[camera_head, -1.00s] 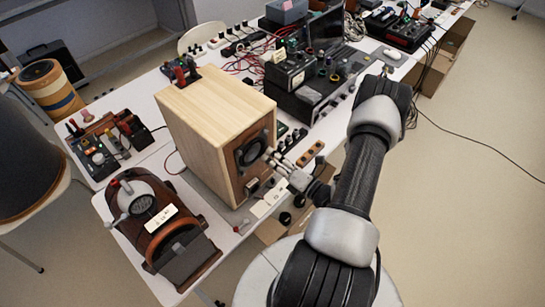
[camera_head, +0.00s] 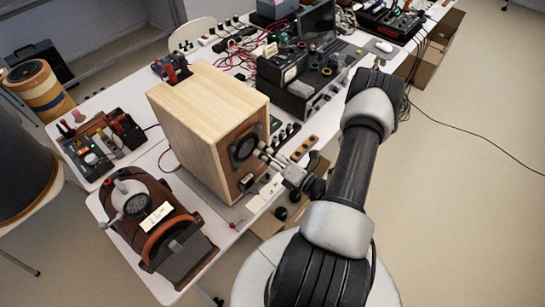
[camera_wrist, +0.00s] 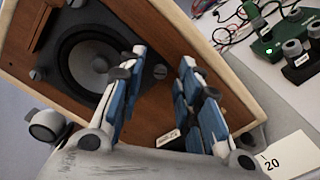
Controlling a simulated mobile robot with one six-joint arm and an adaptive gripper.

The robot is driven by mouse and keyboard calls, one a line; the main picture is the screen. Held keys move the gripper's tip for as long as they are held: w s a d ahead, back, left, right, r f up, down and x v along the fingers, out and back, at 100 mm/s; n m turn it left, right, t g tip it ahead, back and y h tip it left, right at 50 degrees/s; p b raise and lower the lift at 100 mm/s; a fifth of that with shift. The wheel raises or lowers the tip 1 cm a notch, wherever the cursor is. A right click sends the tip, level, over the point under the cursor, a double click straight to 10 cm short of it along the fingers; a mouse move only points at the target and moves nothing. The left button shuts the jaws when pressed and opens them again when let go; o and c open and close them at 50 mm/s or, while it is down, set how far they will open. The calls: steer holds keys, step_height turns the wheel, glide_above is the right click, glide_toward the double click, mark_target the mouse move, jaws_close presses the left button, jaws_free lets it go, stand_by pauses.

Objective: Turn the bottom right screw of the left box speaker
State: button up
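One wooden box speaker (camera_head: 204,105) stands on the white table, its front with a round dark driver (camera_head: 245,146) facing right toward my arm. My gripper (camera_head: 261,152) is close in front of that front, near the driver's lower right edge. In the wrist view the driver (camera_wrist: 88,62) has dark screws round its rim. One screw (camera_wrist: 160,72) shows in the gap between the two blue-padded fingers of my gripper (camera_wrist: 156,75). The fingers are apart with nothing held. Whether either touches the speaker, I cannot tell.
A brown device with a handle (camera_head: 158,232) stands left of the speaker's front. A small circuit board (camera_head: 100,147) is further left. Black instruments and a laptop (camera_head: 316,28) are behind, to the right. A tag reading 20 (camera_wrist: 289,157) lies beside the speaker.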

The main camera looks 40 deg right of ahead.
steer(key=s, duration=1.2)
steer(key=shift+d, duration=0.45)
steer(key=shift+w, duration=0.1)
